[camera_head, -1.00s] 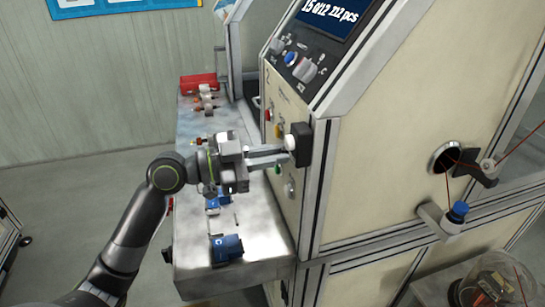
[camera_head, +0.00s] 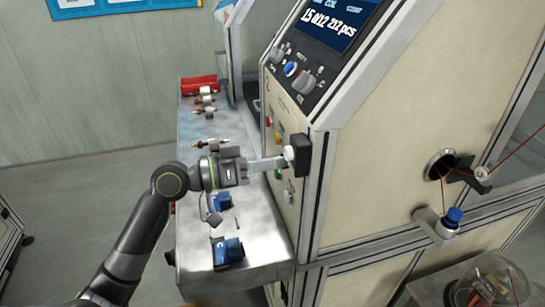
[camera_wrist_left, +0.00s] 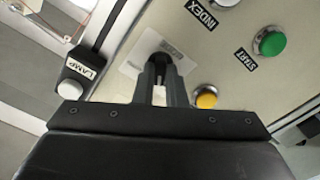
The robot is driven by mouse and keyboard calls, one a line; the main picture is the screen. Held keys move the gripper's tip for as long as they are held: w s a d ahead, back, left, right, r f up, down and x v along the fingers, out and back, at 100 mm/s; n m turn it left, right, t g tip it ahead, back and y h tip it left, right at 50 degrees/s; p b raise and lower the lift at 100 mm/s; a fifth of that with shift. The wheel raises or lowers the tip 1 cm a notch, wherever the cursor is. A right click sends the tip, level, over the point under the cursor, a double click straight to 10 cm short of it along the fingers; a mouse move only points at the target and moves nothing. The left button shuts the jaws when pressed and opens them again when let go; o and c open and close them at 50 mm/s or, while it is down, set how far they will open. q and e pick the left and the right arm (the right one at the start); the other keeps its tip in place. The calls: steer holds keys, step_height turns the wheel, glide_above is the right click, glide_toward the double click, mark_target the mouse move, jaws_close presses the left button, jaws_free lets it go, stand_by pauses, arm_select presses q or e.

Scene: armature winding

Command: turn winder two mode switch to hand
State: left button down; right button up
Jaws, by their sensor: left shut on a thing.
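My left gripper (camera_head: 284,162) reaches from the left to the side panel of the near winder (camera_head: 400,150), just by a black box with a white button. In the left wrist view the fingers (camera_wrist_left: 161,78) are shut on a small part in front of a pale label plate (camera_wrist_left: 138,58). This part looks like the mode switch knob, but the fingers hide most of it, so its setting cannot be read. My right gripper is not in view.
Beside the fingers are a yellow button (camera_wrist_left: 207,98), a green START button (camera_wrist_left: 271,43) and the LAMP box (camera_wrist_left: 79,72). A metal bench (camera_head: 262,232) with blue parts and a red tray (camera_head: 199,84) runs below the arm.

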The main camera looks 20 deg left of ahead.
arm_select(q)
steer(key=shift+n+p, duration=0.5)
steer(key=shift+n, duration=0.6)
steer(key=c, duration=1.5)
jaws_free()
steer(key=shift+a, duration=0.1)
